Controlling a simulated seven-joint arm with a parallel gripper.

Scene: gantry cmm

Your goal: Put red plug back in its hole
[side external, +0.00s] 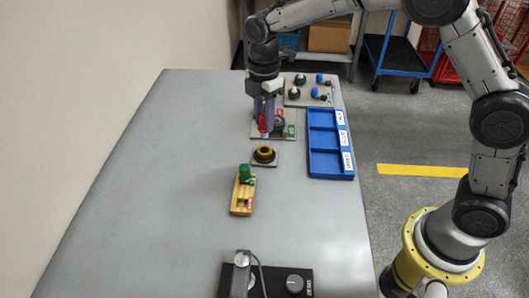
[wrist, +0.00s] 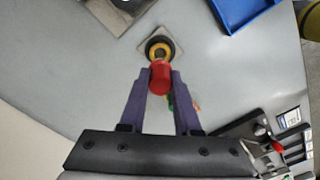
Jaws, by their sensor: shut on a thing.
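The red plug (wrist: 160,76) is between the purple fingers of my gripper (wrist: 159,88) in the wrist view, and the fingers are shut on it. In the side external view the red plug (side external: 263,123) hangs at the fingertips of my gripper (side external: 264,115), over or just in front of a small plate (side external: 258,133) with a green label. A yellow-tan block (side external: 241,203) lies nearer the camera, with a green plug (side external: 245,174) standing at its far end and a red mark on its near part. I cannot make out the red plug's hole.
A black-and-yellow ring on a square plate (side external: 264,154) sits between my gripper and the block. A blue tray (side external: 329,146) with labelled compartments is to the right. A plate with knobs (side external: 309,91) is behind. A black device (side external: 265,281) stands at the near edge. The table's left is clear.

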